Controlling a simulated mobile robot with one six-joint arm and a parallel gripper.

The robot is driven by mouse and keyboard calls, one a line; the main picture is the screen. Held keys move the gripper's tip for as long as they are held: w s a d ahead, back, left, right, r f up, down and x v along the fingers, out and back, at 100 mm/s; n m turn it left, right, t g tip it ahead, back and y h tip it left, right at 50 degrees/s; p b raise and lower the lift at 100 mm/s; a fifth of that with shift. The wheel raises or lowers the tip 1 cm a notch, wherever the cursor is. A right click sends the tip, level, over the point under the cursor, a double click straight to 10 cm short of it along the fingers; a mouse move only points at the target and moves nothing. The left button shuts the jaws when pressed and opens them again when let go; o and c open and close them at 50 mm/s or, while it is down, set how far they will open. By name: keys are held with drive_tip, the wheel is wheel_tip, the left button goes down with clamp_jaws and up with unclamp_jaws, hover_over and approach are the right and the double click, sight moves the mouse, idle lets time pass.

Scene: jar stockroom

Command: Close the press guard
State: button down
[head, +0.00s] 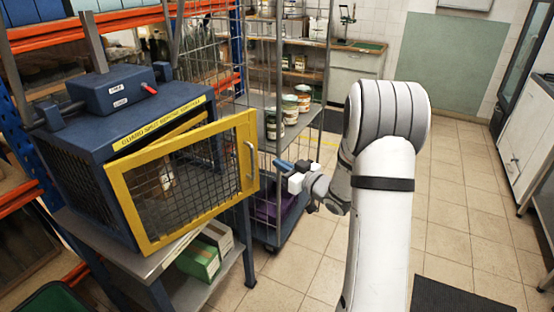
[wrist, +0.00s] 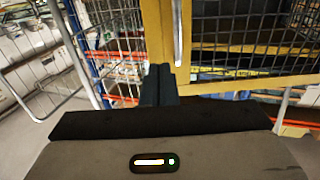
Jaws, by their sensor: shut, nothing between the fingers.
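The press guard (head: 118,205) is a yellow-framed wire-mesh door on the front of the blue press (head: 75,140). It stands ajar, its right side swung out from the press, with a gap along the top. A grey upright handle (head: 251,158) is near its right edge. My gripper (head: 279,163) is just right of that edge, with its fingers shut and empty. In the wrist view, the shut fingertips (wrist: 159,70) are at the guard's yellow upright (wrist: 154,35). I cannot tell whether they touch it.
A wire cage trolley (head: 268,205) with jars stands close behind my gripper. Green boxes (head: 198,262) sit on the shelf under the press. Orange-and-blue racking is behind and left. Tiled floor (head: 455,210) is open to the right; a dark mat (head: 465,295) lies at the lower right.

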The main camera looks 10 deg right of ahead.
drive_tip(key=p+x, duration=0.2)
drive_tip(key=x, duration=0.9)
drive_tip(key=shift+w+a, duration=0.25)
drive_tip(key=shift+w, duration=0.05)
